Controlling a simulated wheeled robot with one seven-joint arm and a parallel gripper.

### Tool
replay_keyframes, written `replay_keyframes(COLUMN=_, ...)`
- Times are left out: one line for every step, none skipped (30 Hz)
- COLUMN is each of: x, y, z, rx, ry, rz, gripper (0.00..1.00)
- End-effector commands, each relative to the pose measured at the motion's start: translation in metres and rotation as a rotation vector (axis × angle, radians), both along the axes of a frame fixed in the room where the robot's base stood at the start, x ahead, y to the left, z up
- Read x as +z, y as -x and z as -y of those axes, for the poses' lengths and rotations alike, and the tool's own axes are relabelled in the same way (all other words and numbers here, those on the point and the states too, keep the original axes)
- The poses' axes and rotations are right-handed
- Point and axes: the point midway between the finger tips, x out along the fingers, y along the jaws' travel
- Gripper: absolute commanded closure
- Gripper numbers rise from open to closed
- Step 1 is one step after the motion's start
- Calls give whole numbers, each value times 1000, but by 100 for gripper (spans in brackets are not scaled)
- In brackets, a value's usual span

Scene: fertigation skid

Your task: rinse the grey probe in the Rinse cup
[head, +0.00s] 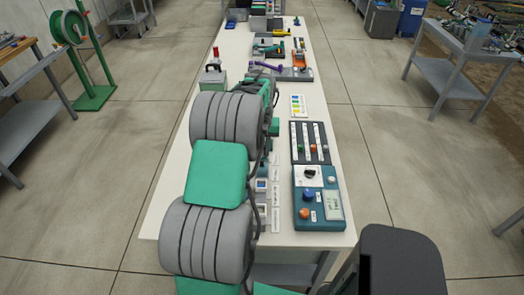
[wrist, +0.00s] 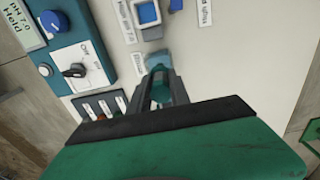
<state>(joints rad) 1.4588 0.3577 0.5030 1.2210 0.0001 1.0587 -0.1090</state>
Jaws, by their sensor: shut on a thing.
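My gripper (wrist: 161,85) shows in the wrist view, its two grey fingers pointing away from the green palm over the white bench. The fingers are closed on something. The grey probe is mostly hidden between them, and I cannot make out its tip. A light blue, rounded thing (wrist: 158,60) lies just beyond the fingertips beside a small label; it appears to be the Rinse cup. I cannot tell whether the probe is inside it. In the head view my arm hides the gripper and probe.
The teal meter (head: 318,200) with knobs and display stands on the bench's right side. A dark slotted panel (head: 310,143) is behind it. A square holder with a blue centre (wrist: 148,12) is near the cup. Tools and bins stand at the bench's far end.

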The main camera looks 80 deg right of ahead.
Motion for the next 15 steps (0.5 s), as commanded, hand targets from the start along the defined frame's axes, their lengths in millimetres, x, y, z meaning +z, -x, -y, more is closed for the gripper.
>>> replay_keyframes(x=8, y=0, z=0, rx=0, ry=1, rz=0, gripper=100)
replay_keyframes(x=11, y=0, z=0, rx=0, ry=1, rz=0, gripper=100)
replay_keyframes(x=15, y=0, z=0, rx=0, ry=1, rz=0, gripper=100)
replay_keyframes(x=18, y=0, z=0, rx=0, ry=0, rz=0, gripper=100)
replay_keyframes(x=20, y=0, z=0, rx=0, ry=0, rz=0, gripper=100)
replay_keyframes(x=24, y=0, z=0, rx=0, ry=0, rz=0, gripper=100)
replay_keyframes(x=27, y=0, z=0, rx=0, ry=0, rz=0, gripper=100)
replay_keyframes(x=30, y=0, z=0, rx=0, ry=0, rz=0, gripper=100)
replay_keyframes(x=33, y=0, z=0, rx=0, ry=0, rz=0, gripper=100)
replay_keyframes(x=36, y=0, z=0, rx=0, ry=0, rz=0, gripper=100)
replay_keyframes(x=39, y=0, z=0, rx=0, ry=1, rz=0, gripper=100)
replay_keyframes(x=43, y=0, z=0, rx=0, ry=1, rz=0, gripper=100)
replay_keyframes(x=46, y=0, z=0, rx=0, ry=1, rz=0, gripper=100)
replay_keyframes(x=48, y=0, z=0, rx=0, ry=1, rz=0, gripper=100)
replay_keyframes(x=52, y=0, z=0, rx=0, ry=1, rz=0, gripper=100)
